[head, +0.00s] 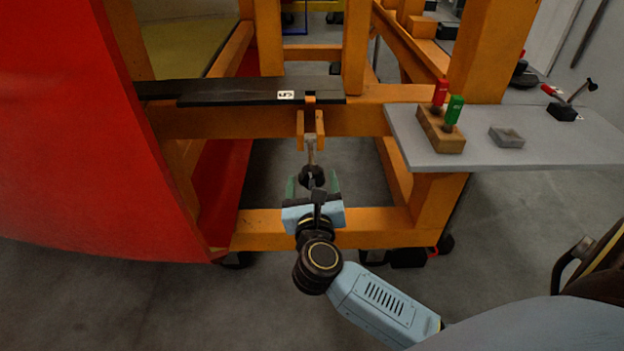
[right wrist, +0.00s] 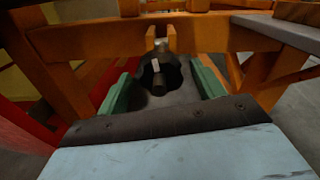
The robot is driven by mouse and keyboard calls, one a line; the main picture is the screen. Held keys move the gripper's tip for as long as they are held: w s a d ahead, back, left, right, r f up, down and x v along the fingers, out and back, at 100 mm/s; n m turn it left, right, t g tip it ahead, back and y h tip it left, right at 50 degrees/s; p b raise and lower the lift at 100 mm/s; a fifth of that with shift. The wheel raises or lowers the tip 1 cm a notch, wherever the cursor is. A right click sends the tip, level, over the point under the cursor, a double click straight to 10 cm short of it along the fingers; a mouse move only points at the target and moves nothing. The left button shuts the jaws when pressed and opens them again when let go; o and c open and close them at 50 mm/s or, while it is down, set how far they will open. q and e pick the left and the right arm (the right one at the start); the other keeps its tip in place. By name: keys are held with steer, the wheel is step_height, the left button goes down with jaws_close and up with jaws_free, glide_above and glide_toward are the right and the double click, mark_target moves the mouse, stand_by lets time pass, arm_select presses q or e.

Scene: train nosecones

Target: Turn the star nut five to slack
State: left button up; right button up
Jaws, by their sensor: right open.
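The black star nut (head: 312,176) sits on a metal threaded rod (head: 311,146) that hangs below a dark clamp bar (head: 262,98) with a white label reading 5. My right gripper (head: 312,184) is open, its green fingers on either side of the nut. In the right wrist view the star nut (right wrist: 159,74) lies between the open fingers, with a gap on each side; a light mark shows on it. My left gripper is not in view.
An orange frame (head: 400,230) surrounds the clamp, and a large red nosecone panel (head: 80,130) stands at the left. A grey shelf (head: 560,150) at the right bears a wooden block (head: 437,132) with a red and a green marker, and a grey block (head: 507,137).

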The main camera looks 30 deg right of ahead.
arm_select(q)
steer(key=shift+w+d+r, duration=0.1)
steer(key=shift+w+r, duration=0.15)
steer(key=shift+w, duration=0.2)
arm_select(e)
steer(key=shift+x, duration=0.8)
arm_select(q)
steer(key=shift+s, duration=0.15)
arm_select(e)
steer(key=shift+c, duration=0.5)
